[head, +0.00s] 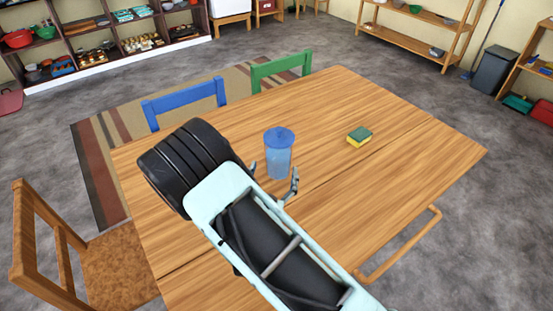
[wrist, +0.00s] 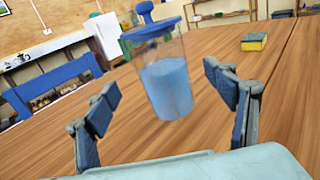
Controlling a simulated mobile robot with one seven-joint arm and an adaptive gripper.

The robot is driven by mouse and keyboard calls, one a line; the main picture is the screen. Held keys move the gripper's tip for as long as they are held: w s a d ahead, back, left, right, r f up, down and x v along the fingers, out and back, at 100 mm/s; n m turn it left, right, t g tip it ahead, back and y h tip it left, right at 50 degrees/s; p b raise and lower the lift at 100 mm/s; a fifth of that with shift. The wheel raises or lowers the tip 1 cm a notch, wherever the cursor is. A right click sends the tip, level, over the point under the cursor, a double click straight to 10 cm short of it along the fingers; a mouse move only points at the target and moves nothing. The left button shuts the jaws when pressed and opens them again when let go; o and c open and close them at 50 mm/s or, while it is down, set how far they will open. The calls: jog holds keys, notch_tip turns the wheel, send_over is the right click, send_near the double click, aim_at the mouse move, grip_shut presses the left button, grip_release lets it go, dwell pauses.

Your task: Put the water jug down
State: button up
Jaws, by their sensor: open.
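The water jug (head: 278,155) is a clear blue-tinted container with a blue lid, upright on the wooden table (head: 400,145). In the wrist view the jug (wrist: 166,80) holds blue water and has a knob on its lid. My gripper (wrist: 160,98) is open, with one finger on each side of the jug and gaps between the fingers and its wall. In the head view my gripper (head: 273,180) is at the near side of the jug. My arm hides part of the table in front of it.
A yellow and green sponge (head: 359,137) lies on the table right of the jug. A blue chair (head: 184,102) and a green chair (head: 281,68) stand at the far edge, and a wooden chair (head: 75,255) at the left. The table's right part is clear.

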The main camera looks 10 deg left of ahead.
jog(key=shift+s+d, duration=0.15)
jog(key=shift+s, duration=2.15)
